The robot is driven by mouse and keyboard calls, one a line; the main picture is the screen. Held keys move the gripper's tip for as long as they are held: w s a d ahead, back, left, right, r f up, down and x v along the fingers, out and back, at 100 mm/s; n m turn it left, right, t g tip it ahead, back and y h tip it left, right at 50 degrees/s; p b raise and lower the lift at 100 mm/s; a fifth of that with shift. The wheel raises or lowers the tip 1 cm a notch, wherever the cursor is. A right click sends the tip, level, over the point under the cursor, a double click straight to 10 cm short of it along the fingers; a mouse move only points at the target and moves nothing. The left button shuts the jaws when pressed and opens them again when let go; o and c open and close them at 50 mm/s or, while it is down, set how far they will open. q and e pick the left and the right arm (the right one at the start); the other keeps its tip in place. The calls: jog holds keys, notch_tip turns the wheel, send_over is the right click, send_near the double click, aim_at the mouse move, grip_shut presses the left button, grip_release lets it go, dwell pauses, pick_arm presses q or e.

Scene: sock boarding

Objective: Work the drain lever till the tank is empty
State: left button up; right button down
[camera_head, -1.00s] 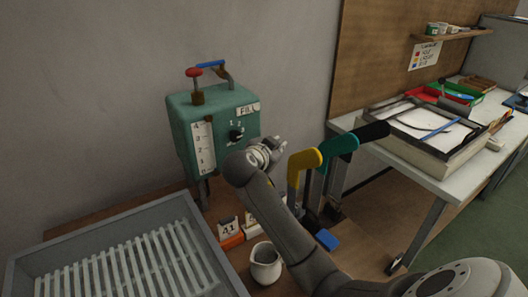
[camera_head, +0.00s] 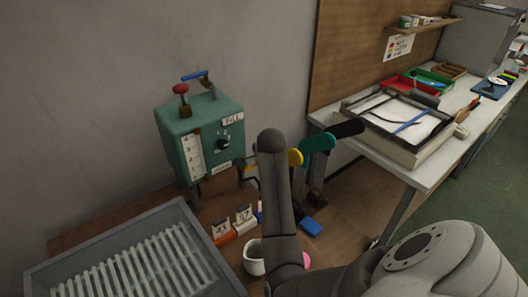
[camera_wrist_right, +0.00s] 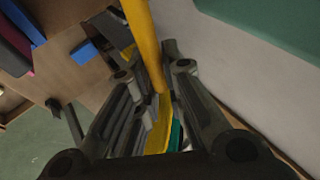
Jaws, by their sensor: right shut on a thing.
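The tank (camera_head: 205,132) is a green box on legs against the wall, with a white numbered scale (camera_head: 194,157), a dark knob and a FILL label on its front. Whether any liquid shows on the scale is too small to tell. A red-knobbed lever (camera_head: 181,89) and a blue-handled lever (camera_head: 195,76) rise from its top. My right gripper (camera_wrist_right: 153,70) is closed around a yellow bar (camera_wrist_right: 141,18), which looks like the drain lever beside the tank. In the head view, my forearm hides most of this gripper and the bar. My left gripper is out of view.
A yellow foot form (camera_head: 295,158) and a teal one (camera_head: 318,143) stand close right of my forearm. A white bench (camera_head: 431,172) stands at right.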

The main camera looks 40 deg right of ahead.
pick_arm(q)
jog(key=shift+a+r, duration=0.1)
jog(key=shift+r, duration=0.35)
pick_arm(e)
jog(key=shift+f, duration=0.2)
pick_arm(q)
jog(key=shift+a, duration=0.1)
pick_arm(e)
jog(key=shift+a+y, duration=0.1)
jog(key=shift+y, duration=0.2)
jog(key=c, duration=1.5)
grip_release()
jog(key=shift+r, duration=0.1)
jog(key=v, duration=1.2)
